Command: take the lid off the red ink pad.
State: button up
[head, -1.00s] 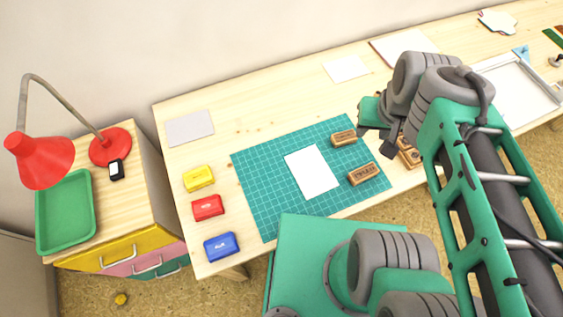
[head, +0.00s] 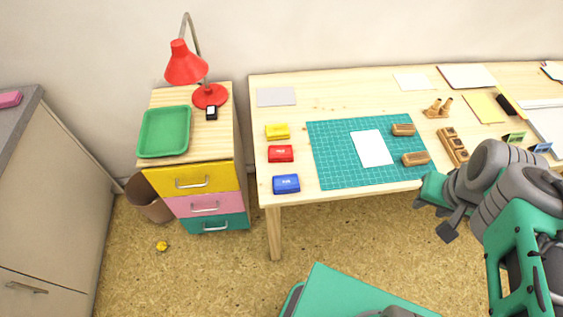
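The red ink pad (head: 281,153) lies on the left part of the wooden table, between the yellow ink pad (head: 277,131) behind it and the blue ink pad (head: 286,184) in front. Its lid appears closed, with a small pale label on top. My gripper (head: 432,212) is at the right, in front of the table's front edge, well apart from the red ink pad. Its dark fingers look spread, but the view is too small to tell whether it is open.
A green cutting mat (head: 330,168) with white paper (head: 372,148) and two wooden stamps (head: 403,130) lies right of the pads. A grey sheet (head: 277,96) lies behind them. A drawer cabinet (head: 192,178) with a green tray (head: 164,112) and red lamp (head: 186,66) stands left.

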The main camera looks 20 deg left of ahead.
aim_at(277, 152)
jog(key=z, duration=0.6)
jog(key=i, duration=0.8)
jog(key=u, duration=2.65)
jog(key=i, duration=0.5)
jog(key=k, duration=1)
jog(key=z, duration=0.3)
jog(key=i, duration=0.95)
jog(key=u, duration=2)
